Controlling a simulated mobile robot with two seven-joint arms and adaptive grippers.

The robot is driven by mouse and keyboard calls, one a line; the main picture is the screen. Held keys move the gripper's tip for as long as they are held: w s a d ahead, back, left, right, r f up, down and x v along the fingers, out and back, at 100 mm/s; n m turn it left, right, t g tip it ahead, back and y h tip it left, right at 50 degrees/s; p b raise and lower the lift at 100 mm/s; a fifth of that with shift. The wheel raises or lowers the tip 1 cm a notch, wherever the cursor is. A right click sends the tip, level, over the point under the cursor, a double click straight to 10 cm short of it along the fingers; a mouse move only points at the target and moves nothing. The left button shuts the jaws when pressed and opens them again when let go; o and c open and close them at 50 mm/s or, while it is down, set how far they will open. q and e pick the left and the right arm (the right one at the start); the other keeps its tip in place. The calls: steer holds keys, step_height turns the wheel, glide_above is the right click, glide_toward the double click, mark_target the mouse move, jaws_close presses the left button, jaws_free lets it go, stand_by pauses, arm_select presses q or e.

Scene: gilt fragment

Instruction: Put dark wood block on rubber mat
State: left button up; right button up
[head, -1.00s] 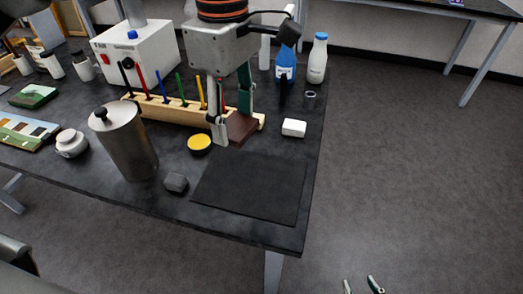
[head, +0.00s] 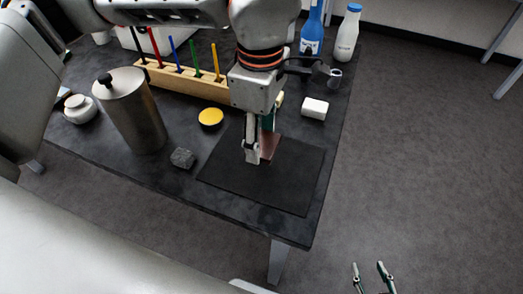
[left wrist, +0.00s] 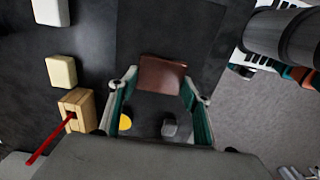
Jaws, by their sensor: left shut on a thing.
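The dark wood block (head: 270,146) is reddish brown and sits between the fingers of my left gripper (head: 260,153), partly hidden by them. My left gripper is shut on it, over the far middle part of the black rubber mat (head: 285,188). I cannot tell whether the block touches the mat. In the left wrist view the block (left wrist: 162,74) lies between the two fingertips, with the dark mat (left wrist: 170,28) behind it. My right gripper (head: 372,272) is open and empty, low at the bottom right, over the floor beyond the table's edge.
A steel canister (head: 133,112) stands further left. A wooden rack (head: 185,80) with coloured sticks, a white block (head: 314,108) and bottles (head: 347,35) stand behind.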

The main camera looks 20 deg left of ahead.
mark_target(261, 153)
arm_select(q)
steer(key=shift+f, duration=2.6)
steer(key=shift+b, duration=0.3)
steer(key=o, duration=1.1)
steer(key=shift+f, duration=0.15)
step_height(261, 153, up, 12)
steer(key=shift+r+p, duration=0.2)
steer(key=shift+p, duration=0.5)
